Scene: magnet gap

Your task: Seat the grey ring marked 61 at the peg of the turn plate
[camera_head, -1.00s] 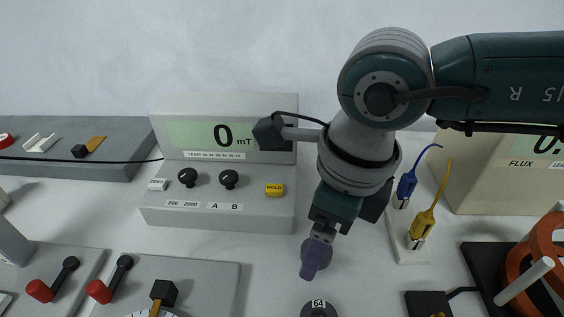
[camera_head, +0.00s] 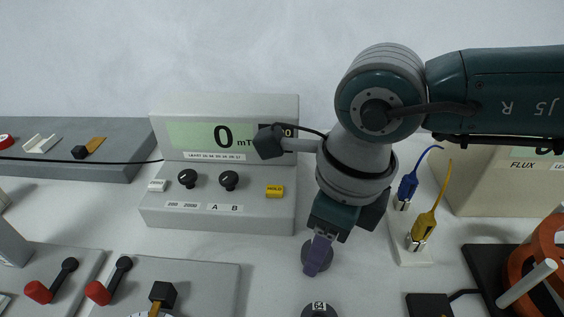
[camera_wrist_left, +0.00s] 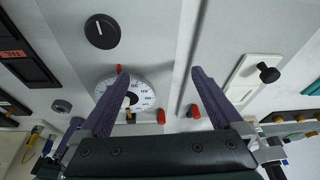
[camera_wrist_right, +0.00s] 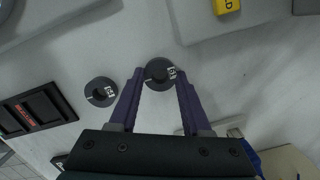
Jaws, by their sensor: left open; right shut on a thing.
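My right gripper (camera_head: 317,270) points down at a grey ring (camera_wrist_right: 160,74) in front of the meter. In the right wrist view its purple fingers are shut on this ring, one on each side; the white label is too small to read surely. I cannot tell whether the ring touches the table. A second grey ring, marked 64 (camera_head: 319,306), lies nearer, apart from the gripper. A white round plate with a number scale (camera_wrist_left: 140,94), seemingly the turn plate, shows in the left wrist view; I cannot make out its peg. My left gripper (camera_wrist_left: 160,74) is open and empty above it.
The grey meter (camera_head: 220,212) reading 0 mT stands behind the right gripper. Blue (camera_head: 407,187) and yellow (camera_head: 425,224) plugs stand close on its right. Red-handled levers (camera_head: 99,291) are on the left panels. An orange coil (camera_head: 545,255) is at far right.

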